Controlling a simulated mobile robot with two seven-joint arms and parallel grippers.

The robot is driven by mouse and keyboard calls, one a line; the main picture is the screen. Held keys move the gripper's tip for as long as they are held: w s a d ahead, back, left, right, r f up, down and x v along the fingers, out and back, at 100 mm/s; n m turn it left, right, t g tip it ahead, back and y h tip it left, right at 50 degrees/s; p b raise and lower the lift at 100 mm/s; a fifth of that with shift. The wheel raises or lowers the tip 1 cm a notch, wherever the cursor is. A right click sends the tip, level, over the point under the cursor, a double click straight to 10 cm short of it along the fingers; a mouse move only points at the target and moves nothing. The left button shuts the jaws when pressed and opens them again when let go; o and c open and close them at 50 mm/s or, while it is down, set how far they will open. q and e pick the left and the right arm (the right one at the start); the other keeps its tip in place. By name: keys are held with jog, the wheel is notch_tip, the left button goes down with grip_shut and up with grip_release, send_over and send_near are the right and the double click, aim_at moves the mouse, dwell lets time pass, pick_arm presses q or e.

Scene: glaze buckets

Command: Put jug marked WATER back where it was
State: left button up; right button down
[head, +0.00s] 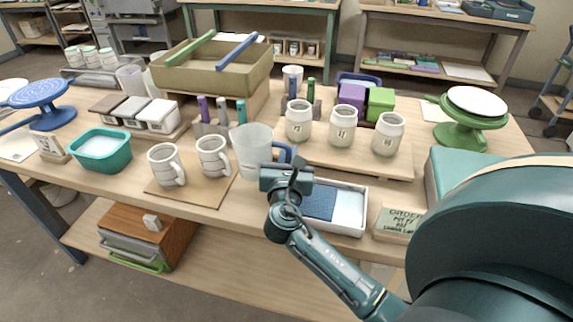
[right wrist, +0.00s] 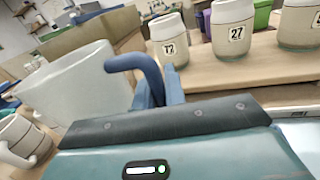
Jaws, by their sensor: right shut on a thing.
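A translucent white jug (head: 251,150) with a blue handle is upright near the middle of the table, right of two striped mugs. No WATER marking is readable on it. My right gripper (head: 289,163) is shut on its handle from the right front side. In the right wrist view the jug (right wrist: 78,92) fills the left side, its blue handle (right wrist: 135,62) reaching to the fingers (right wrist: 160,92). I cannot tell whether its base touches the table. My left gripper is not in view.
Two striped mugs (head: 213,155) stand on a brown board close left. Numbered jars (head: 342,128) stand on a raised board at the right. A white tray with blue cloth (head: 348,206) lies right of the gripper. A teal tub (head: 101,150) stands farther left.

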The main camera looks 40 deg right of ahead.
jog(key=shift+f, duration=1)
jog(key=shift+f, duration=0.15)
jog(key=shift+s+a+f+b, duration=0.1)
jog(key=shift+f+b, duration=0.3)
jog(key=shift+f, duration=0.15)
jog(key=c, duration=1.5)
grip_release()
jog(key=shift+f, duration=0.25)
jog(key=shift+o, duration=0.2)
jog(key=shift+a+r, duration=0.1)
jog(key=shift+r, duration=0.35)
jog(key=shift+s+a, duration=0.15)
jog(key=shift+s, duration=0.05)
jog(key=v, duration=0.7)
jog(key=r+v, duration=0.1)
jog(key=v, duration=0.3)
jog(key=shift+s, duration=0.1)
